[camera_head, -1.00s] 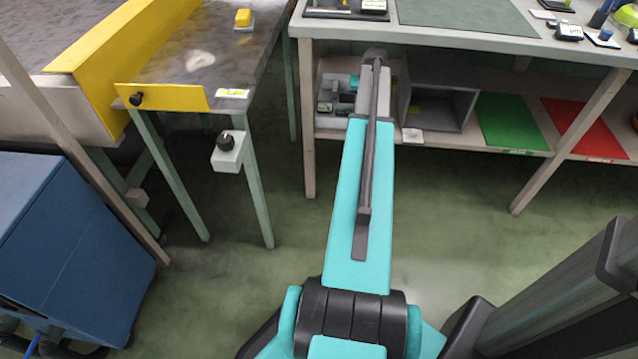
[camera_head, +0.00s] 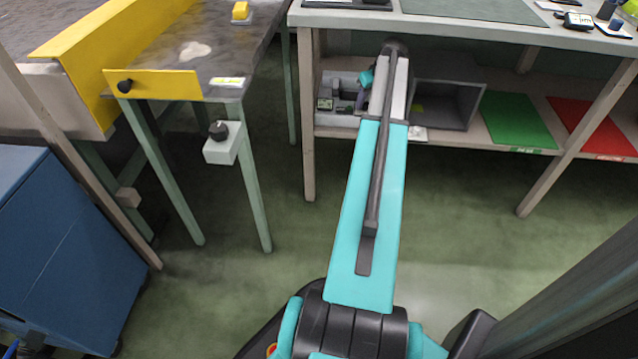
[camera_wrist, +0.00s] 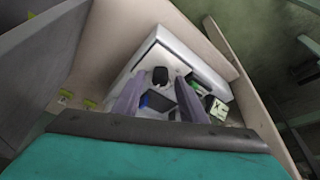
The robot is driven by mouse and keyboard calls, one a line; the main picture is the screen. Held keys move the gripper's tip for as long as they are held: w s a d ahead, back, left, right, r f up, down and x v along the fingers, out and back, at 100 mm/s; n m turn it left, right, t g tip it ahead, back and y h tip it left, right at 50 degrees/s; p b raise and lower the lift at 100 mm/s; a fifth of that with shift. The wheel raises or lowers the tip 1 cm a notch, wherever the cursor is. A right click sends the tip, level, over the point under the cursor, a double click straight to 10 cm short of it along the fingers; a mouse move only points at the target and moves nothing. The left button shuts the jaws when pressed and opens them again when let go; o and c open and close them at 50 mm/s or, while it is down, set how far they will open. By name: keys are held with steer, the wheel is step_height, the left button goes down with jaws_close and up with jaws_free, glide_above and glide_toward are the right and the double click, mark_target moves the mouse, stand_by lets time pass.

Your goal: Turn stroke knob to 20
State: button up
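A black knob (camera_wrist: 160,75) sits on a pale grey device (camera_wrist: 197,55) in the wrist view. My gripper (camera_wrist: 159,80) is open, its two purple-grey fingers apart and pointing at the device, with the knob showing between their tips. I cannot tell how close they are to it, and no scale is readable. In the head view the device (camera_head: 335,117) stands on the lower shelf, partly hidden by my arm. Two other black knobs show there: one (camera_head: 125,86) on a yellow panel, one (camera_head: 218,131) on a small grey box. No label confirms which is the stroke knob.
The device stands in a tight shelf bay (camera_head: 340,133) under the workbench top (camera_head: 460,30), beside a grey open box (camera_head: 450,95). Green (camera_head: 515,118) and red (camera_head: 595,125) mats lie further right. A blue cabinet (camera_head: 60,240) stands left. The floor between is clear.

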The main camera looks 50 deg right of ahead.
steer(key=shift+d+f+n+y+b, duration=0.1)
steer(key=shift+n+y+b, duration=0.2)
steer(key=shift+n+b, duration=0.85)
steer(key=shift+t+b, duration=0.3)
steer(key=shift+b, duration=0.45)
steer(key=shift+n+y, duration=0.25)
steer(key=shift+y, duration=0.05)
